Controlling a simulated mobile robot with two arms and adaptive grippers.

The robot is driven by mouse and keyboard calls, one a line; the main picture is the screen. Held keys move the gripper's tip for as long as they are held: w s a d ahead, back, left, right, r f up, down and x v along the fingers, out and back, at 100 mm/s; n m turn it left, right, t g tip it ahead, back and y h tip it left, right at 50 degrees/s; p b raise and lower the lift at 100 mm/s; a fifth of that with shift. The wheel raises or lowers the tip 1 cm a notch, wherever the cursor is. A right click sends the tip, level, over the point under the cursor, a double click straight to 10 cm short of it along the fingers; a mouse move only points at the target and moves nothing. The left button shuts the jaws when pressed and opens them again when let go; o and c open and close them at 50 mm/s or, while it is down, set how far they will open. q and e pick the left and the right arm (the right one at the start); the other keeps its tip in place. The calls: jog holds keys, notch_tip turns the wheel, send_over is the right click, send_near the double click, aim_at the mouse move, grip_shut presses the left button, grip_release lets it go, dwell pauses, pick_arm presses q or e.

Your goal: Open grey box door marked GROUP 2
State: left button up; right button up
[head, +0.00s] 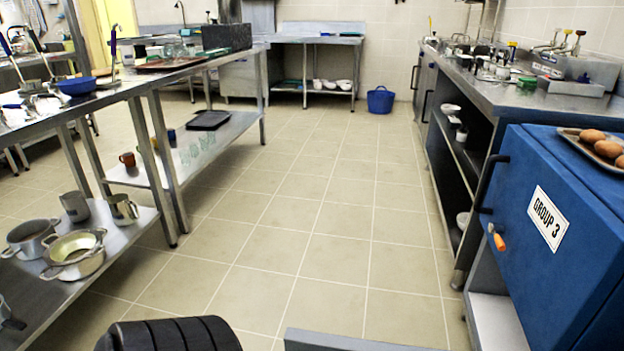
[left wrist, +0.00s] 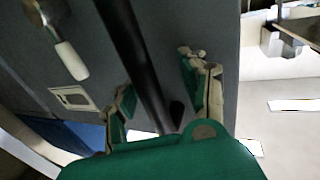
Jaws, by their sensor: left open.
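In the left wrist view a dark grey door panel (left wrist: 210,30) fills much of the frame. A black bar handle (left wrist: 130,45) runs down it. My left gripper (left wrist: 162,97) is open, with its green-backed fingers on either side of the bar; I cannot tell whether they touch it. A latch with a white grip (left wrist: 70,60) and a small pale plate (left wrist: 75,98) are on the panel to the left. No GROUP 2 marking is readable in either view. My right gripper is not in view.
In the head view a blue box (head: 548,265) marked GROUP 3 stands at the right, with a tray of potatoes (head: 598,150) on top. A steel counter (head: 500,95) lies behind it. A steel table (head: 130,85) stands at the left. The tiled floor (head: 320,230) between is clear.

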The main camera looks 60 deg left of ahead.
pick_arm(q)
jog(key=v, duration=0.8)
jog(key=shift+s+d, duration=0.1)
jog(key=shift+s, duration=0.05)
